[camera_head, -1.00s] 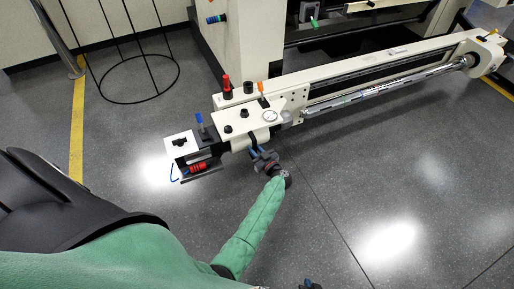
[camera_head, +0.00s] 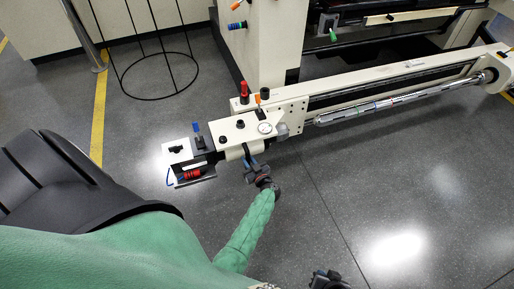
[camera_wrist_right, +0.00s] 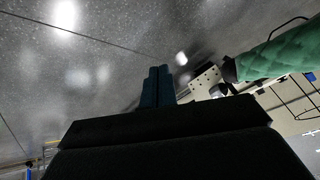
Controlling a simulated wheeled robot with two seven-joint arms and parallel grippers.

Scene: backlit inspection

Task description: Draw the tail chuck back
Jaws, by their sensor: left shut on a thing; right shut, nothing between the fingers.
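The tail chuck (camera_head: 282,130) is a small grey metal piece at the right end of the white carriage (camera_head: 238,129), which has a round gauge. A visible gap separates it from the near end of the long shiny bar (camera_head: 375,108). My left gripper (camera_head: 254,170), on the green-sleeved arm, is shut on a handle under the carriage; its fingers hide most of the handle. My right gripper (camera_head: 328,280) is shut and empty at the bottom edge, apart from the machine. Its closed fingers (camera_wrist_right: 158,88) show in the right wrist view.
The long white rail (camera_head: 410,70) runs to the upper right. Red and black knobs (camera_head: 244,90) stand behind the carriage. A black wire stand (camera_head: 155,95) is at the upper left, with a yellow floor line (camera_head: 99,115). The grey floor in front at right is clear.

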